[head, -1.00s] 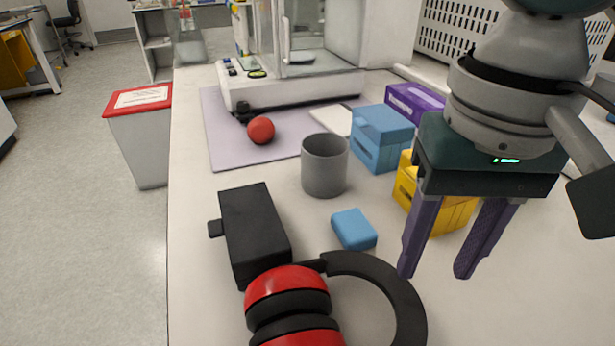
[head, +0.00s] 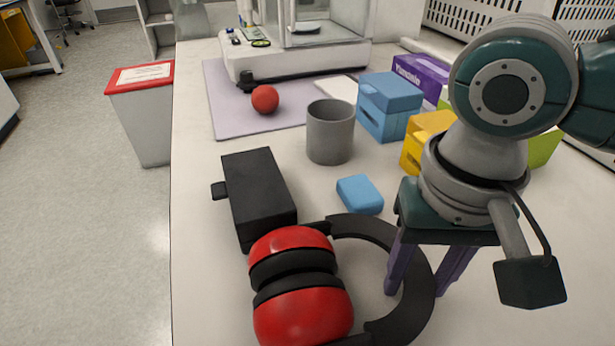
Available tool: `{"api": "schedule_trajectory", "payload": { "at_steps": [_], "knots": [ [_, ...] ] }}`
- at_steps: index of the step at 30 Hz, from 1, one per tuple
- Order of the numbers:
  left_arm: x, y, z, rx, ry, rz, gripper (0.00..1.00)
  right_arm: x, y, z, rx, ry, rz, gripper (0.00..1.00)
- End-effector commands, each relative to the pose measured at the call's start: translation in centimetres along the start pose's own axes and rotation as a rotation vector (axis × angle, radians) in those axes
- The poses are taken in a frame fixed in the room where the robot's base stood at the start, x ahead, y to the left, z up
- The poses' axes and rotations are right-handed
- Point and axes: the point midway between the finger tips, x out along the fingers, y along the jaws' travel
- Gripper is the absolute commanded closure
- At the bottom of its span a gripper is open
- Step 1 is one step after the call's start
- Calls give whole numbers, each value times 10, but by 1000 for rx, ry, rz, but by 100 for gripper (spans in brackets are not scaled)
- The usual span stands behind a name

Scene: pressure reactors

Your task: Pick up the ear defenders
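The ear defenders lie on the bench at the bottom of the head view, with red-and-black ear cups (head: 297,285) and a black curved headband (head: 424,275) arching to the right. My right gripper (head: 416,292) points down over the right part of the headband. Its two purple fingers are apart. One finger shows inside the loop and the other at the band's outer side, partly hidden behind it. I cannot tell whether they touch the band. My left gripper is not in view.
A black box (head: 258,195), a blue block (head: 360,194) and a grey cup (head: 330,132) stand close behind the ear defenders. Blue (head: 388,105), yellow (head: 425,140) and purple (head: 420,75) boxes stand behind my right arm. A red ball (head: 265,99) sits on a mat.

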Motion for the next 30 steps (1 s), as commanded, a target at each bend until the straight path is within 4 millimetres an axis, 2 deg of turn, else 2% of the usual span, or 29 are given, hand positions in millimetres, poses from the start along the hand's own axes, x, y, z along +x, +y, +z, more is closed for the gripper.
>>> {"api": "schedule_trajectory", "payload": {
  "at_steps": [2,12,30],
  "knots": [
    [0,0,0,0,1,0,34,0,0,0,0,0,0,62],
    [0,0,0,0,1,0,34,0,0,0,0,0,0,100],
    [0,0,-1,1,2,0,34,0,0,0,0,0,0,100]
  ]
}}
